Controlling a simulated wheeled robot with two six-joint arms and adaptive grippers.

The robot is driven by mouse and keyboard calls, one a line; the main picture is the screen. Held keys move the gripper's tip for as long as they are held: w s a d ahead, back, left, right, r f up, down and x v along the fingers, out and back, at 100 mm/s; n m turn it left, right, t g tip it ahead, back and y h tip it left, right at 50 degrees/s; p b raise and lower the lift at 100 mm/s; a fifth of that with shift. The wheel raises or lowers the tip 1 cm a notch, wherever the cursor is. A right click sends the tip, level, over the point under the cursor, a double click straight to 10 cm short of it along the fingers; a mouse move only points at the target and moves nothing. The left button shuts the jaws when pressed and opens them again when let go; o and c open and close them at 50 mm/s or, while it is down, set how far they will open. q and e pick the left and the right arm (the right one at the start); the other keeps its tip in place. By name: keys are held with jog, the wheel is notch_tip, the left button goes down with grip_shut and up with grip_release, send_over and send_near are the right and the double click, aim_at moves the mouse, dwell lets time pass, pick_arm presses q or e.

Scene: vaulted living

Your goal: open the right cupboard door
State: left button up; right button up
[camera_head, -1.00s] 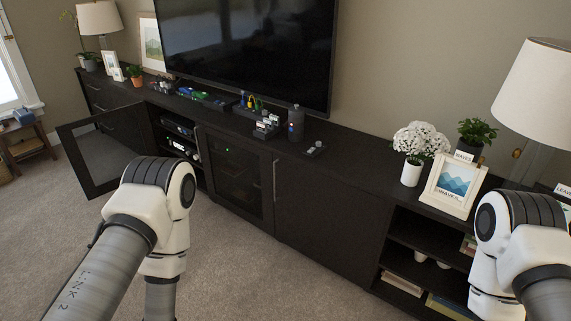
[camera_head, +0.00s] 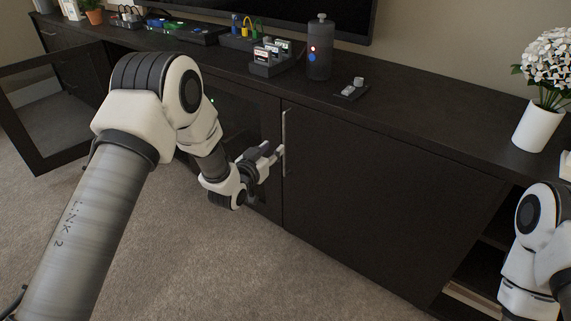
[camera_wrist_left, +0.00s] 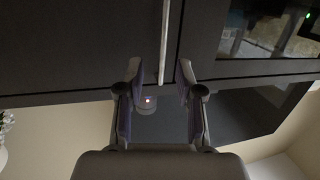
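The right cupboard door (camera_head: 375,195) is a dark wood panel and is shut. Its slim upright metal handle (camera_head: 285,125) is near the door's left edge. My left gripper (camera_head: 276,152) is beside the lower part of this handle. In the left wrist view, my left gripper (camera_wrist_left: 158,68) is open, with a finger on each side of the handle (camera_wrist_left: 165,38) as seen there. The fingers are not closed on it, and I cannot tell whether either touches it. My right arm shows at the right edge of the head view, but its gripper is out of view.
A glass door (camera_head: 17,128) stands open at the left. The cabinet top carries a dark bottle (camera_head: 319,55), a small grey-topped block (camera_head: 351,89) and a white flower vase (camera_head: 539,126). Open shelves are at the right. Carpet in front is clear.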

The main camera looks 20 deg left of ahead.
pick_arm(q)
jog(key=w+r+t+b, duration=0.1)
jog(key=w+r+b, duration=0.1)
jog(key=w, duration=0.7)
jog(key=shift+w+d+t+h+b, duration=0.3)
jog(key=shift+w+d+b, duration=0.1)
jog(key=shift+b, duration=0.3)
grip_shut()
pick_arm(e)
jog(key=f, duration=0.5)
jog(key=shift+a+f, duration=0.2)
jog(key=shift+a, duration=0.05)
